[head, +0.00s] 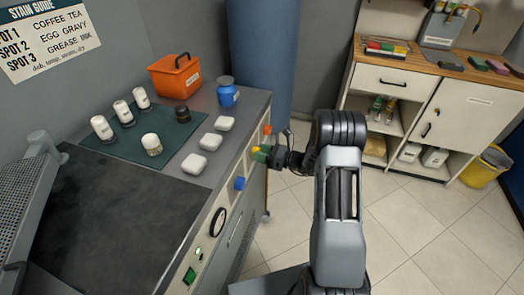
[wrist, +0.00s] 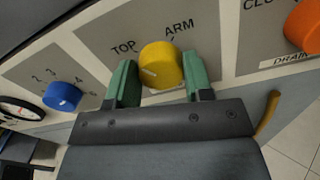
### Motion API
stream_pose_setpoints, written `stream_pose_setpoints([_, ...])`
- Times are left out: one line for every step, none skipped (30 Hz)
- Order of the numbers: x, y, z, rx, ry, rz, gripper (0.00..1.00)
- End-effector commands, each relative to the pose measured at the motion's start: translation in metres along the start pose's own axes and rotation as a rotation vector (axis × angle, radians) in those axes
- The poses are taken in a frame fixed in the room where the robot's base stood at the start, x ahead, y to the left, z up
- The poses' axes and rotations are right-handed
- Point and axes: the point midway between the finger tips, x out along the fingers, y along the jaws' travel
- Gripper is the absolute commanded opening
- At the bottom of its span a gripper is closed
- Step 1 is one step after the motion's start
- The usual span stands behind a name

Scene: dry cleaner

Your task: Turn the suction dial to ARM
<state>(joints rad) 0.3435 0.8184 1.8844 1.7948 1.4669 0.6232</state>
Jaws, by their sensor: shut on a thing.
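The yellow dial (wrist: 161,63) sits on the light panel between the printed words TOP, at its upper left, and ARM, at its upper right. A short white mark shows on the left part of its face, on the TOP side and away from ARM. My gripper (wrist: 160,80) has one green finger on each side of the dial and is shut on it. In the head view, my gripper (head: 262,154) reaches the counter's front panel from the right, and only a bit of yellow shows at its fingertips.
A blue numbered dial (wrist: 62,96) is left of the yellow one, and an orange dial (wrist: 304,26) labelled DRAIN is to the right. A yellow-brown handle (wrist: 268,115) sticks out at lower right. Bottles and white blocks stand on the counter (head: 205,185). The tiled floor (head: 410,215) is open.

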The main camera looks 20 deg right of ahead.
Motion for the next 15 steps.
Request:
stream_pose_setpoints([0.0006, 0.0018, 0.0029, 0.044, 0.002, 0.003, 0.23])
stream_pose_setpoints([0.0007, 0.0018, 0.0031, 0.072, 0.002, 0.003, 0.23])
stream_pose_setpoints([0.0008, 0.0017, 0.0029, 0.111, 0.002, 0.003, 0.23])
stream_pose_setpoints([0.0008, 0.0017, 0.0027, 0.140, 0.002, 0.004, 0.23])
stream_pose_setpoints([0.0009, 0.0016, 0.0028, 0.168, 0.002, 0.004, 0.23])
stream_pose_setpoints([0.0010, 0.0014, 0.0029, 0.206, 0.002, 0.004, 0.23])
stream_pose_setpoints([0.0010, 0.0013, 0.0027, 0.234, 0.002, 0.004, 0.23])
stream_pose_setpoints([0.0011, 0.0012, 0.0025, 0.263, 0.003, 0.004, 0.23])
stream_pose_setpoints([0.0011, 0.0011, 0.0025, 0.301, 0.003, 0.005, 0.23])
stream_pose_setpoints([0.0012, 0.0010, 0.0025, 0.330, 0.003, 0.005, 0.23])
stream_pose_setpoints([0.0012, 0.0010, 0.0023, 0.359, 0.003, 0.005, 0.23])
stream_pose_setpoints([0.0012, 0.0009, 0.0020, 0.397, 0.003, 0.005, 0.23])
stream_pose_setpoints([0.0013, 0.0008, 0.0019, 0.426, 0.003, 0.005, 0.23])
stream_pose_setpoints([0.0013, 0.0006, 0.0020, 0.453, 0.003, 0.005, 0.23])
stream_pose_setpoints([0.0014, 0.0004, 0.0019, 0.491, 0.003, 0.006, 0.23])
